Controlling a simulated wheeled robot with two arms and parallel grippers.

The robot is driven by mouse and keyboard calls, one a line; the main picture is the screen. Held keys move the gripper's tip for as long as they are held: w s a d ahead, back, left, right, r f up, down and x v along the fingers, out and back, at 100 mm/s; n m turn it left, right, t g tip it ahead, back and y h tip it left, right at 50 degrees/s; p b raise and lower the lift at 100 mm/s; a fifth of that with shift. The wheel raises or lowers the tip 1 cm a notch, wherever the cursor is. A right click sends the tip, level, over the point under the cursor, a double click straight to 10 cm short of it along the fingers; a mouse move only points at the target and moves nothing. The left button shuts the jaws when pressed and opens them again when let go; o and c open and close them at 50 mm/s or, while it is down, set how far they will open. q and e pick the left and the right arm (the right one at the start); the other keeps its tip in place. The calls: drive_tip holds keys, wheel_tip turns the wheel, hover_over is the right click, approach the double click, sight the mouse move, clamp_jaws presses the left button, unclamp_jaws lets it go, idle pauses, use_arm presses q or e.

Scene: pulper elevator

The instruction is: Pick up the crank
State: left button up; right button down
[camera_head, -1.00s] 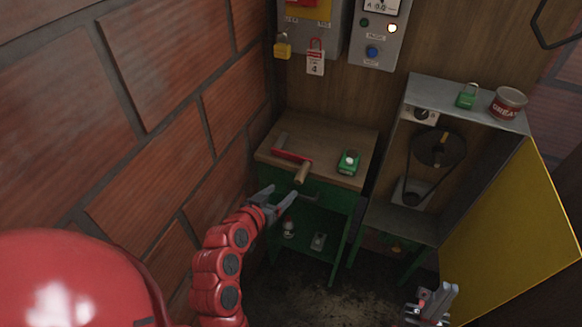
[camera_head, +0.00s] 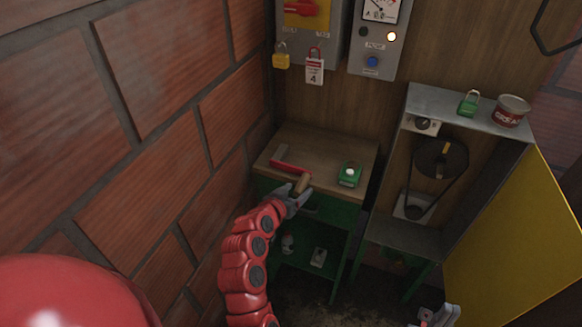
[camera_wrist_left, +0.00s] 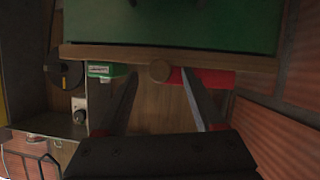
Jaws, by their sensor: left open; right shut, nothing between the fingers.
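The crank (camera_head: 290,167) lies on the wooden top of a small green workbench, its red bar toward the back and its wooden handle (camera_head: 303,184) at the front edge. My left gripper (camera_head: 296,197) is open at that edge, close to the handle and partly overlapping it. In the left wrist view the round handle end (camera_wrist_left: 160,70) shows between the tips of the open fingers, with the red bar (camera_wrist_left: 215,78) behind one finger. I cannot tell whether the fingers touch it. My right gripper (camera_head: 443,315) is shut and empty at the bottom edge, partly cut off.
A green box (camera_head: 349,174) sits on the bench top (camera_head: 325,145), right of the crank. A brick wall (camera_head: 160,130) stands close on the left. On the right are a metal cabinet (camera_head: 465,108) with a belt pulley and an open yellow door (camera_head: 515,230). Padlocks hang above.

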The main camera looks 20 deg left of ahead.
use_arm(q)
drive_tip(key=shift+x, duration=0.85)
clamp_jaws()
